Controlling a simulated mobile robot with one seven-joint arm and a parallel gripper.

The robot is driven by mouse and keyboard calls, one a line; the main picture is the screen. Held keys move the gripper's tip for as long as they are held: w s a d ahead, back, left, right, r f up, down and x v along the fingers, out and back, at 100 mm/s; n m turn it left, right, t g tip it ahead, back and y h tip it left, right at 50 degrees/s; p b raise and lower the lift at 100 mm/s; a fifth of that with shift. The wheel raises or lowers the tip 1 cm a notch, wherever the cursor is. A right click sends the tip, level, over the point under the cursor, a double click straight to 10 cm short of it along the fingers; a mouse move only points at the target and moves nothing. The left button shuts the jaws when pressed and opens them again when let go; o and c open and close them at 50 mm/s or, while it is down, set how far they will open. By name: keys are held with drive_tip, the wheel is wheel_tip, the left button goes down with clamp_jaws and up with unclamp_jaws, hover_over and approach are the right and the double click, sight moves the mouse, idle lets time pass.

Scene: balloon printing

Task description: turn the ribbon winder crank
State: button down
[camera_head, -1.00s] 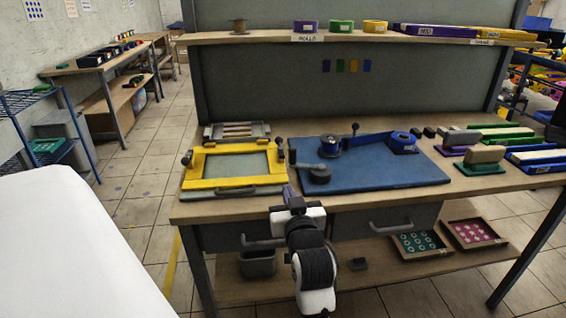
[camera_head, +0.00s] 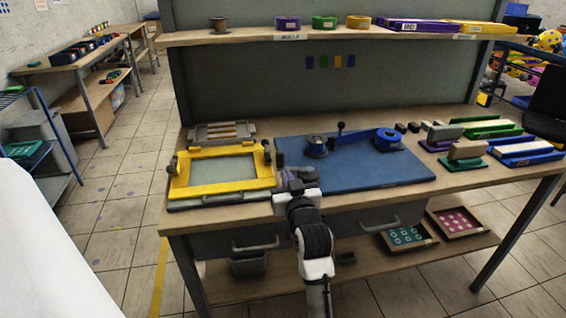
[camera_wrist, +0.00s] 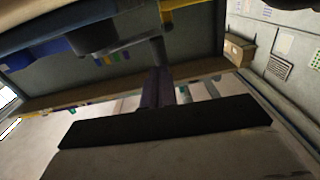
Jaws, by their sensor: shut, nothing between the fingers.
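The ribbon winder stands on a blue board (camera_head: 385,172). In the wrist view, the fingers (camera_wrist: 158,73) point toward a dark post on an arm running from a dark round part (camera_wrist: 95,38). I cannot tell whether they touch the post. In the head view, my wrist hides most of that round part.
A yellow frame (camera_head: 180,189) lies just left of my gripper. Stamps and colored trays stand at the table's right. A shelf (camera_head: 240,37) with ribbon rolls runs above the back. Drawer handles (camera_head: 257,247) jut from the table front.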

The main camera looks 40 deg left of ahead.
sight(280, 162)
drive_tip(key=shift+p+x, duration=0.75)
drive_tip(key=shift+x, duration=1.6)
drive_tip(key=shift+b+x, duration=0.5)
drive_tip(key=shift+x, duration=0.5)
drive_tip(key=shift+s+f, duration=0.1)
